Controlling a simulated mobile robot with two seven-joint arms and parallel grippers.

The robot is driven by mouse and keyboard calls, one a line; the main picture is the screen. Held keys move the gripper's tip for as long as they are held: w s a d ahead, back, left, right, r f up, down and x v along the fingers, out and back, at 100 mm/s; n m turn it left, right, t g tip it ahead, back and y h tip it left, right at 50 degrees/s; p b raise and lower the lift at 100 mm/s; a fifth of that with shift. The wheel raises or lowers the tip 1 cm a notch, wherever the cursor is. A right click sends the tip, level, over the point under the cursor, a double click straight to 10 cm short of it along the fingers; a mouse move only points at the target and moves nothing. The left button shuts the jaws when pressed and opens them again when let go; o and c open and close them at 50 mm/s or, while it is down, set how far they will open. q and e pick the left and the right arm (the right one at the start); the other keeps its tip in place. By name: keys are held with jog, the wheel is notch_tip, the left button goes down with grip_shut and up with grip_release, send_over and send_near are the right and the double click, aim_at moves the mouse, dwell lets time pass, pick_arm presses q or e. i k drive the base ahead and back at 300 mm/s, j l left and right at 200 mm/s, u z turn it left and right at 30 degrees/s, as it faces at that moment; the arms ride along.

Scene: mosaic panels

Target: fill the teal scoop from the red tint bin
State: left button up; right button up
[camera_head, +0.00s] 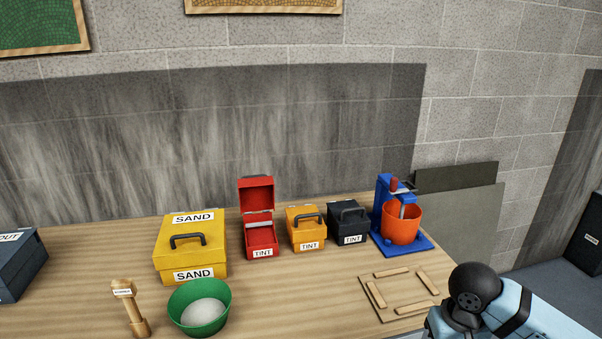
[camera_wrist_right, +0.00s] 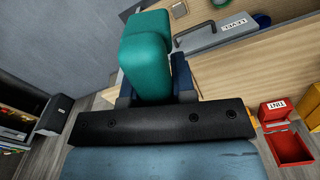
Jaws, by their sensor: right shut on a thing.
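The red tint bin (camera_head: 262,238) stands on the bench with its lid up, between the yellow sand box and the orange tint box. It also shows at the right of the right wrist view (camera_wrist_right: 291,148), apart from my right gripper. My right gripper (camera_wrist_right: 155,88) is shut on the teal scoop (camera_wrist_right: 147,58). Only a thick, blocky teal part of the scoop shows; I cannot see its bowl or whether it holds anything. In the head view only part of my right arm shows, at the lower right. My left gripper is not in view.
The yellow sand box (camera_head: 176,262), orange tint box (camera_head: 306,229) and black tint box (camera_head: 347,223) are lidded. A blue mixer with an orange bucket (camera_head: 402,226) stands right. Wooden strips (camera_head: 391,272), a green bowl (camera_head: 185,322) and a wooden tool (camera_head: 131,306) lie nearer.

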aim_at(256, 192)
jog(key=j+z, duration=0.1)
jog(key=z, duration=0.3)
jog(key=j+z, duration=0.1)
jog(key=z, duration=0.3)
jog(key=j+z, duration=0.1)
jog(key=z, duration=0.25)
jog(key=j, duration=0.9)
jog(key=k, duration=0.05)
